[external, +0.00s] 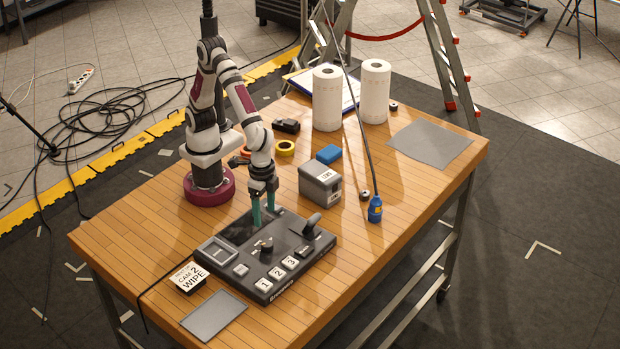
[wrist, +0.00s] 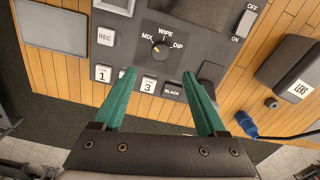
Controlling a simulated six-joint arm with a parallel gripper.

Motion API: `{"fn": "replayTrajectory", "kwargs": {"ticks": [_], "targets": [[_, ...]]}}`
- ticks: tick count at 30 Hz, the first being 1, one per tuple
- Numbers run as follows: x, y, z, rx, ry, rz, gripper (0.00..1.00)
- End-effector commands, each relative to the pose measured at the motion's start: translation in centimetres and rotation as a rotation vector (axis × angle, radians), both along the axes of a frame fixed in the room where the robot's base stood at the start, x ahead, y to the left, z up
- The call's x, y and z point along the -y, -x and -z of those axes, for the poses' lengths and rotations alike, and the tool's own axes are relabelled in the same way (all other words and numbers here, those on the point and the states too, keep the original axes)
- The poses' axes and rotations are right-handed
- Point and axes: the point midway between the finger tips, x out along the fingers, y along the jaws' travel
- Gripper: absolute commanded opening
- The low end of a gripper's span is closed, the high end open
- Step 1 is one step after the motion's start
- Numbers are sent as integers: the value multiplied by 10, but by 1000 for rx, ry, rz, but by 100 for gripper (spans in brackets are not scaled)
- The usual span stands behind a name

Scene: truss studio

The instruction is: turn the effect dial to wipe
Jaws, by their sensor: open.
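The effect dial (wrist: 161,50) is a dark round knob on the grey control panel (external: 225,279). In the wrist view the labels MIX, WIPE and DIP sit around it at left, top and right. Its small orange mark seems to lie on the MIX side, but it is too small to be sure. The dial also shows in the external view (external: 266,244). My gripper (external: 263,220) has green fingers, open and empty, above the panel and pointing down. In the wrist view my gripper (wrist: 159,73) has its fingertips apart, just below the dial in the picture.
The panel also carries numbered buttons (external: 277,272), a small screen (external: 216,251) and a raised lever (external: 311,224). A card reading CAM 2 WIPE (external: 189,277) lies at its left. A LENS box (external: 320,184) and a blue connector (external: 375,210) stand behind to the right.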

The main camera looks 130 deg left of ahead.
Motion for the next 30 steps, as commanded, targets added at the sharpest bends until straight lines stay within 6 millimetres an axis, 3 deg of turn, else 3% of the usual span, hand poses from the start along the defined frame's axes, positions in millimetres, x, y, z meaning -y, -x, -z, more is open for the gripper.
{"fn": "replayTrajectory", "kwargs": {"ticks": [3, 9, 15, 23, 26, 30], "targets": [[-1, 2, 38, -6, -2, 0, 74], [-1, 1, 87, -4, -2, 1, 74], [-1, 0, 107, 0, -2, 1, 74], [-1, 0, 110, 1, -1, 1, 74], [-1, 0, 109, 1, -1, 1, 62], [-1, 0, 109, 1, -1, 1, 36]]}}
